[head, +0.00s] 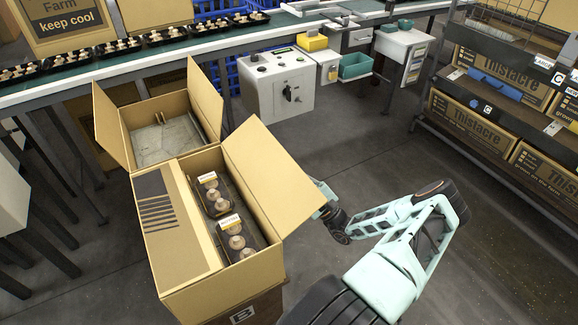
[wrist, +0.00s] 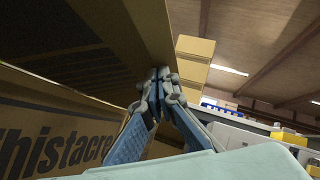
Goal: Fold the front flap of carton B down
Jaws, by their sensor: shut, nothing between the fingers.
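Carton B (head: 225,290) is the near brown carton, with its B label on the low near side. It holds trays of mushrooms (head: 236,240). A flap with dark stripes (head: 155,215) lies flat over its left part. A large flap (head: 268,175) on the right stands raised and leans outward. My gripper (head: 323,209) is just right of this raised flap, its tips partly hidden by it. In the wrist view my gripper (wrist: 158,76) is shut and empty, its tips close to a brown flap (wrist: 150,30); I cannot tell if they touch.
A second open carton (head: 165,140) stands behind carton B, with two flaps up. A conveyor (head: 150,57) with mushroom trays runs across the back. A control box (head: 277,85) stands behind. A shelf rack (head: 490,135) of cartons is at right. The floor between is clear.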

